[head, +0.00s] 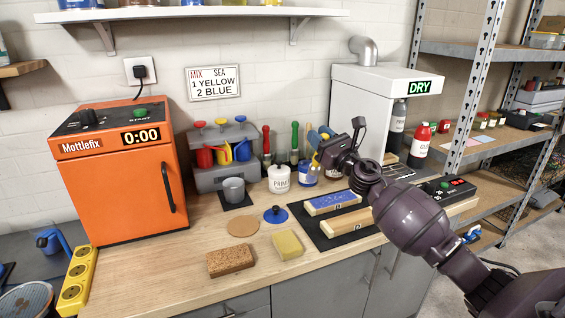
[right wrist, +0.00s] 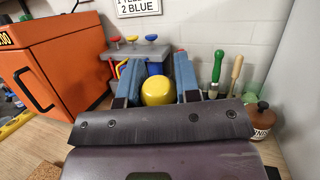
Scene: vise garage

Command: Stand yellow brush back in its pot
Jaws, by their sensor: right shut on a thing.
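My right gripper (head: 318,137) reaches over the back of the workbench, above and behind the small paint cans. The rest of the brush is hidden by the gripper. A red-handled brush (head: 266,139) and a green-handled brush (head: 294,137) stand upright along the wall to the left of the gripper. I cannot make out the yellow brush's pot behind the cans and gripper. My left gripper is not in view.
A white primer can (head: 279,180) and a blue-labelled can (head: 307,176) stand close below the gripper. The grey dispenser (head: 211,180) and orange machine (head: 112,190) are left; the white dryer (head: 350,88) is right. Sponges and a black mat (head: 323,237) lie in front.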

